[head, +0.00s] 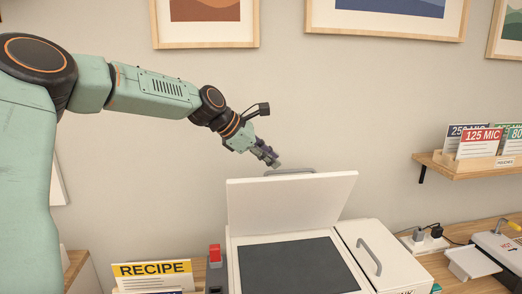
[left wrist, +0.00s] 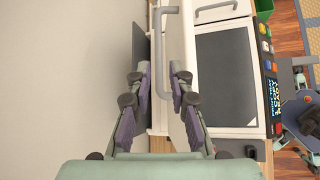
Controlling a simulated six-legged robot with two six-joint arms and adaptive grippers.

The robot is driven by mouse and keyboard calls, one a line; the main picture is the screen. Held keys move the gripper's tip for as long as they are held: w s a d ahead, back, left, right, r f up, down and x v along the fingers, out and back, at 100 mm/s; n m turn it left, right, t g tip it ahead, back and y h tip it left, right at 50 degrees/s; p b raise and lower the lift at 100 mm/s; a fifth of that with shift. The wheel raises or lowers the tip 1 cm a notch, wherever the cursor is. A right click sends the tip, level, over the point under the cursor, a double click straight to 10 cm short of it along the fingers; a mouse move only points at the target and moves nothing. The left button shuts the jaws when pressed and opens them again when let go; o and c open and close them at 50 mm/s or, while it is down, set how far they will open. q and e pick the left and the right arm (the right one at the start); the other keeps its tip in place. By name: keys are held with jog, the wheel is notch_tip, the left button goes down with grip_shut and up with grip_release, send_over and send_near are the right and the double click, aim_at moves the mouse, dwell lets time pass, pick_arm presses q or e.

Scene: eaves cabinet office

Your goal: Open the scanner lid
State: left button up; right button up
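The scanner (head: 232,262) stands on the desk with its white lid (head: 290,200) raised and tilted up at the back. Its dark glass (head: 297,268) is uncovered, and the glass also shows in the left wrist view (left wrist: 226,75). A grey bar handle (head: 290,171) shows above the lid's top edge; in the left wrist view the handle (left wrist: 157,50) reaches between the fingertips. My left gripper (head: 273,160) is behind the lid's upper edge, at the handle. Its fingers (left wrist: 160,78) are apart; contact with the handle cannot be told. My right gripper is not in view.
A white box with a grey handle (head: 369,256) stands right of the scanner. A wall shelf (head: 480,172) with cards is on the right. The wall is close behind the lid.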

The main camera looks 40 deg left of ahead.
pick_arm(q)
jog(key=shift+v, duration=1.95)
jog(key=shift+f, duration=0.1)
jog(key=shift+w, duration=0.2)
jog(key=shift+s, duration=0.2)
jog(key=shift+s, duration=0.1)
